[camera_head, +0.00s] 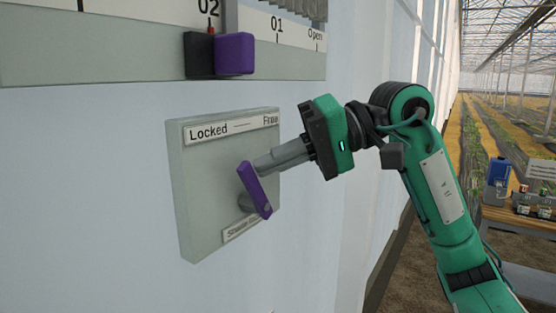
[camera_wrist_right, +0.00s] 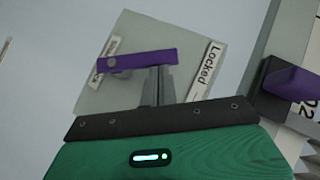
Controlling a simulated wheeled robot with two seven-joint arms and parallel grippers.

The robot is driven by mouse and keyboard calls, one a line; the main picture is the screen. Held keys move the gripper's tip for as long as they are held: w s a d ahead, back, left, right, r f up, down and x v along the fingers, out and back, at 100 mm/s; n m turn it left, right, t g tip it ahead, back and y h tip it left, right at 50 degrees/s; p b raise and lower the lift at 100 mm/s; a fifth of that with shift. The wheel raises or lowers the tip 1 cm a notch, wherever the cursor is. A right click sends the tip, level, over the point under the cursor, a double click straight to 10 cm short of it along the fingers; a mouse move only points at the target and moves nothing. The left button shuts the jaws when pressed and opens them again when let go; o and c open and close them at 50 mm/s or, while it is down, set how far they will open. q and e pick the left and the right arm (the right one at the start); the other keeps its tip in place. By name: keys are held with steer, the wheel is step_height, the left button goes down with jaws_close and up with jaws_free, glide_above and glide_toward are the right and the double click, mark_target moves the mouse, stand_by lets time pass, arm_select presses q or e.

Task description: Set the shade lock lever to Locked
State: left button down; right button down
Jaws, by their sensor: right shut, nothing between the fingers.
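The shade lock lever (camera_head: 254,190) is a purple bar on a grey-green plate (camera_head: 205,215) on the wall. It stands roughly upright in the head view, its upper end leaning left, below the label strip reading Locked on the left and Free on the right. In the wrist view the lever (camera_wrist_right: 140,61) points toward the Locked lettering (camera_wrist_right: 208,65). My right gripper (camera_head: 262,164) is shut and empty. Its fingertips (camera_wrist_right: 160,75) are at the right side of the lever's upper part, seemingly against it; exact contact is unclear. My left gripper is out of view.
Above the plate is a scale panel (camera_head: 110,69) with a purple slider block (camera_head: 234,54) beside a dark one. It also shows at the right of the wrist view. A bench with containers (camera_head: 520,215) stands far right. The wall left of the plate is clear.

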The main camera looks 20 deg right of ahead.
stand_by(0.5)
